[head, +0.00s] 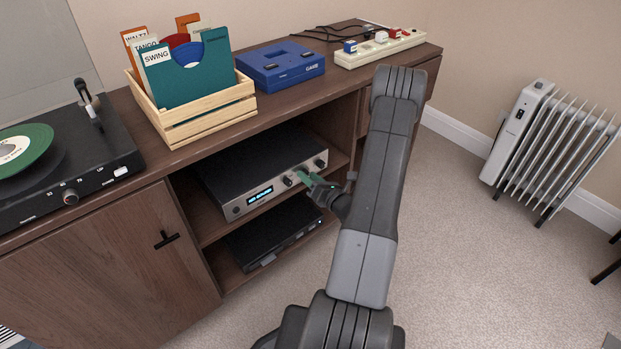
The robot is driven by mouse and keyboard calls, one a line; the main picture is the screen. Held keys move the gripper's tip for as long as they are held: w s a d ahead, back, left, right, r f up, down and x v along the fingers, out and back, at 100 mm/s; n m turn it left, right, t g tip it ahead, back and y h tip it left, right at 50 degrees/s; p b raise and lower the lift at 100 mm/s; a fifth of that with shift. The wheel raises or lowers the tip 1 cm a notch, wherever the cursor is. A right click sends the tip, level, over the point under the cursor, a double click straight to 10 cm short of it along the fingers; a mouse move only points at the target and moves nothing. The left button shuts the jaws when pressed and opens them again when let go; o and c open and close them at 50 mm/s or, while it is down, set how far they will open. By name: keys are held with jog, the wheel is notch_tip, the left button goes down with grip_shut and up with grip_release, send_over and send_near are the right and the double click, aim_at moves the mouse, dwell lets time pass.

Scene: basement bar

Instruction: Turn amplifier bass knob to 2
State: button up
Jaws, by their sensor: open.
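The amplifier (259,173) is a silver-fronted box with a dark top and a lit blue display (260,195), on the upper shelf of the cabinet. Dark round knobs show on its front: one (287,181) just left of my gripper and a larger one (320,163) at the right end.
The wooden cabinet (110,250) frames the shelf. A black box (262,240) sits on the shelf below. On top are a turntable (70,165), a record crate (205,120), a blue console (280,68) and a power strip (385,48). A radiator (555,140) stands right; the carpet between is clear.

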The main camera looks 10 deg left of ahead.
jog(key=p+v, duration=0.1)
jog(key=v, duration=1.2)
jog(key=shift+s+d+p, duration=0.2)
jog(key=shift+d+p, duration=0.15)
jog(key=shift+p, duration=0.05)
jog(key=b+x, duration=0.1)
jog(key=x, duration=1.2)
jog(key=shift+w+a+b, duration=0.25)
jog(key=shift+a+b, duration=0.1)
jog(key=shift+b, duration=0.05)
jog(key=f+p+v, duration=0.1)
jog(key=p+v, duration=0.1)
jog(key=v, duration=1.2)
jog(key=r+b+x, duration=0.1)
jog(key=b+x, duration=0.1)
jog(key=x, duration=1.2)
jog(key=s+d+n, duration=0.6)
jog(key=d+n, duration=0.1)
jog(key=n, duration=0.2)
jog(key=shift+n+p, duration=0.3)
jog(key=shift+p, duration=0.1)
